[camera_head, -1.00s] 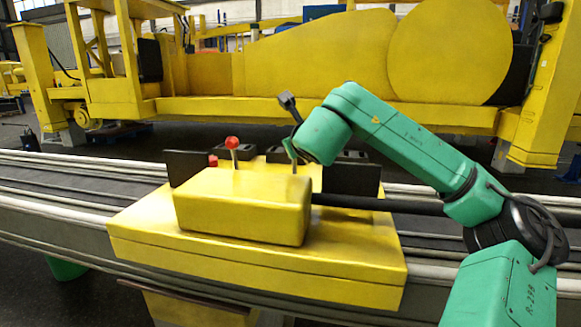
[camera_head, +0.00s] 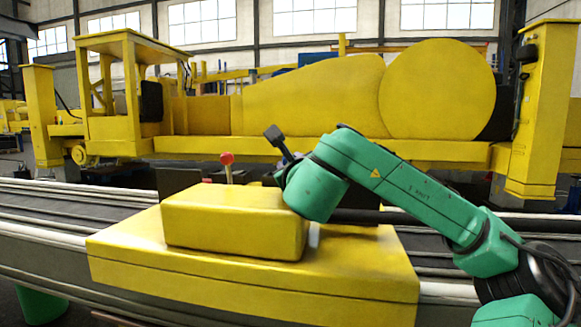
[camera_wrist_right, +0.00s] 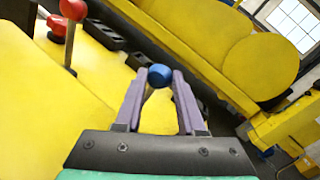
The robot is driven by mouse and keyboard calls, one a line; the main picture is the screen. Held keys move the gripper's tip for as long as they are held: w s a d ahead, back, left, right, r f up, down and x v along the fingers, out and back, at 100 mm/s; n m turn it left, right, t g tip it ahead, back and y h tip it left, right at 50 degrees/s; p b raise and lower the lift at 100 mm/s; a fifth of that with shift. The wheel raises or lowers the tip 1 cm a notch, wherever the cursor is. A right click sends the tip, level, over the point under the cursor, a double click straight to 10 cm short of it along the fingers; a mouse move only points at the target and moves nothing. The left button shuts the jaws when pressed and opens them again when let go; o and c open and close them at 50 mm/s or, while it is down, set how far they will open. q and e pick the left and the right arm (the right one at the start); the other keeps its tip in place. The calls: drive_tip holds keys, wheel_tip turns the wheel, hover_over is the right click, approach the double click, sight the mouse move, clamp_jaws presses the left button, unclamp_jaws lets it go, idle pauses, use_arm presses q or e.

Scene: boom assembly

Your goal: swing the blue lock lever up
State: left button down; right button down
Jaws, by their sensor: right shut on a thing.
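In the right wrist view the blue lever's round knob (camera_wrist_right: 159,75) sits between the tips of my right gripper's (camera_wrist_right: 160,79) two purple fingers, which are shut on it. Most of its stem is hidden, so I cannot tell its angle. In the head view the green right arm reaches in from the right to the far right side of the yellow block (camera_head: 235,224). The fingers and the blue lever are hidden there behind the wrist and block. My left gripper is not in view.
A red-knobbed lever (camera_head: 227,159) stands behind the yellow block; it also shows in the right wrist view (camera_wrist_right: 72,9), with a lower red knob (camera_wrist_right: 56,25) beside it. A large yellow machine (camera_head: 310,105) fills the back. A black rod (camera_head: 355,217) runs right from the block.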

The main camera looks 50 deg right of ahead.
drive_tip(key=c, duration=0.5)
unclamp_jaws()
drive_tip(key=b+v, duration=0.2)
drive_tip(key=v, duration=0.4)
drive_tip(key=shift+s+a+f, duration=0.1)
drive_tip(key=shift+s+a, duration=0.1)
drive_tip(key=shift+s, duration=0.05)
drive_tip(key=v, duration=0.7)
drive_tip(key=shift+s, duration=0.1)
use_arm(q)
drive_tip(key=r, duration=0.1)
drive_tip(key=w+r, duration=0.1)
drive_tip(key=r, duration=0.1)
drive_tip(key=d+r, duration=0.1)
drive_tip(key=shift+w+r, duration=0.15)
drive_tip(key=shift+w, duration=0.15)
use_arm(e)
drive_tip(key=shift+s+a, duration=0.3)
drive_tip(key=shift+a, duration=0.05)
